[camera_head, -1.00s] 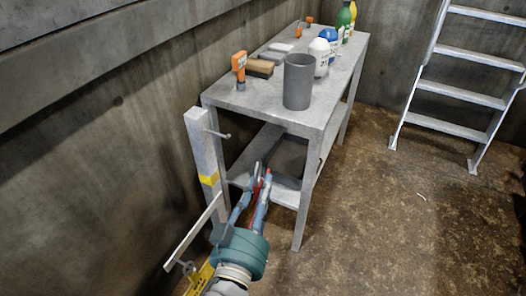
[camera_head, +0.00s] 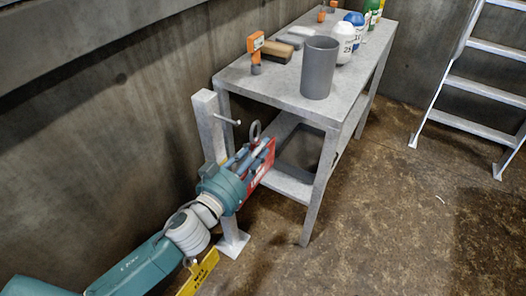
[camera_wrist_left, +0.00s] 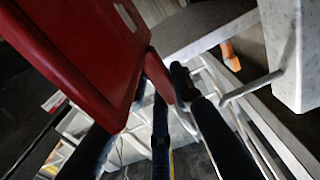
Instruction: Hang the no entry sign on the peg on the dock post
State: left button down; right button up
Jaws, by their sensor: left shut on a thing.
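My left gripper (camera_head: 256,150) is shut on the red no entry sign (camera_head: 260,174), whose face with white lettering is turned partly away. A grey ring (camera_head: 256,129) sticks up above the sign's top. The dock post (camera_head: 207,122) is a pale grey upright on a foot plate, partly hidden by my arm. Its thin peg (camera_head: 226,120) points right from near the top. The sign is right of and below the peg, apart from it. In the left wrist view, the red sign (camera_wrist_left: 85,50) fills the upper left, and the peg (camera_wrist_left: 252,90) juts from the post (camera_wrist_left: 296,48) at right.
A grey workbench (camera_head: 270,92) stands just behind the post, with a grey cylinder (camera_head: 319,68), an orange tool (camera_head: 256,47) and several bottles. A ladder (camera_head: 470,90) stands at right.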

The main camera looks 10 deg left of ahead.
pick_arm(q)
jog(key=shift+w+a, duration=0.2)
jog(key=shift+a, duration=0.3)
jog(key=w+a+f+b, duration=0.1)
jog(key=w+a+b, duration=0.1)
jog(key=a, duration=0.4)
jog(key=shift+f, duration=0.3)
pick_arm(e)
jog(key=w+v, duration=0.1)
jog(key=v, duration=0.8)
jog(key=shift+r, duration=0.2)
pick_arm(q)
jog(key=shift+w, duration=0.1)
pick_arm(e)
jog(key=shift+d, duration=0.1)
jog(key=shift+w, duration=0.15)
pick_arm(q)
jog(key=c, duration=1.4)
grip_release()
pick_arm(e)
jog(key=shift+w+r+t, duration=0.1)
jog(key=shift+w+t, duration=0.15)
jog(key=shift+t, duration=0.05)
